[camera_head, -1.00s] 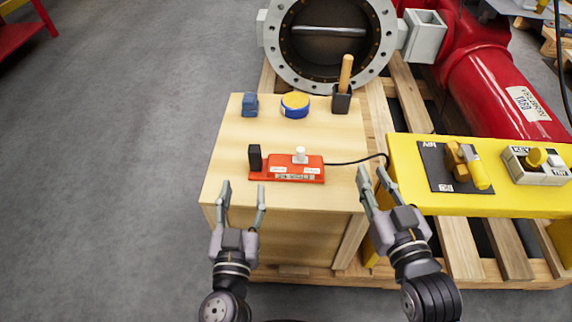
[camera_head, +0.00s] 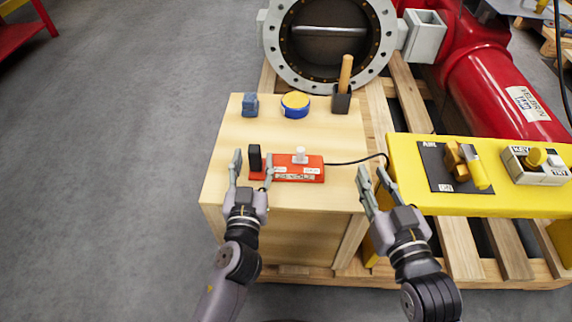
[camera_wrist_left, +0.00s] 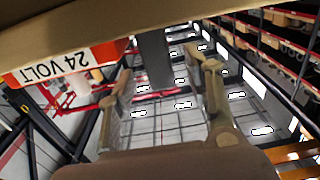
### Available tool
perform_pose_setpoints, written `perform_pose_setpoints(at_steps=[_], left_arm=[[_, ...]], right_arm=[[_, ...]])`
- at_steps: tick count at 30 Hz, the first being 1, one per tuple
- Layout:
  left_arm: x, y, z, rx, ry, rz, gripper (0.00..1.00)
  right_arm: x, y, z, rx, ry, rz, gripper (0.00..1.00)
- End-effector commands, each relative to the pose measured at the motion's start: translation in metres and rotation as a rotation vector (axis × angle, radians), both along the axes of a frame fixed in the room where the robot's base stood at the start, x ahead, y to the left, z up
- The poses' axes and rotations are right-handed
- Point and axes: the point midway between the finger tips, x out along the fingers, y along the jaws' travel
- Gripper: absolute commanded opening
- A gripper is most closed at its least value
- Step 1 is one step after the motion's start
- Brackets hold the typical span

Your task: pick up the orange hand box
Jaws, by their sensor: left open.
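The orange hand box (camera_head: 305,177) lies on the light wooden box top, with a white knob on it and a black upright block (camera_head: 255,153) at its left end. My left gripper (camera_head: 253,165) is open at that left end, its fingers on either side of the black block and not closed on it. In the left wrist view, which is upside down, the box's orange side with a "24 VOLT" label (camera_wrist_left: 62,65) and the dark block (camera_wrist_left: 154,62) between my fingers (camera_wrist_left: 163,95) show. My right gripper (camera_head: 373,172) is open and empty by the wooden box's right edge.
A blue block (camera_head: 250,107), a blue and yellow round tin (camera_head: 295,107) and a dark holder with a wooden handle (camera_head: 342,100) stand behind. A black cable (camera_head: 350,161) runs right from the hand box towards the yellow stand (camera_head: 440,207).

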Motion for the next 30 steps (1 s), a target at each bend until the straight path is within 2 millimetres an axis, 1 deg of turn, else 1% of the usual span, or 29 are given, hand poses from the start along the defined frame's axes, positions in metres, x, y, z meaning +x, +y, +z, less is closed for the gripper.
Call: perform_pose_setpoints(at_steps=[1,3,6,9,14,17,30], left_arm=[[0.009,0.000,0.001,0.002,-0.004,-0.002,0.47],[0.019,0.000,0.001,0.002,-0.003,-0.002,0.47],[0.028,0.000,0.000,0.002,-0.001,-0.001,0.47],[0.031,0.000,0.000,0.001,-0.001,-0.001,0.47],[0.030,0.000,0.000,0.000,0.000,0.000,0.47],[0.030,0.000,0.000,0.000,0.000,0.000,0.41],[0.030,0.000,0.000,0.000,0.000,0.000,0.12]], right_arm=[[0.000,0.000,0.000,0.000,0.000,0.000,0.24],[0.000,0.000,0.000,0.000,0.000,0.000,0.24],[0.000,0.000,0.000,0.000,0.000,0.000,0.24],[0.000,0.000,0.000,0.000,0.000,0.000,0.24],[0.000,0.000,0.000,0.000,0.000,0.000,0.24],[0.000,0.000,0.000,0.000,0.000,0.000,0.24],[0.000,0.000,0.000,0.000,0.000,0.000,0.24]])
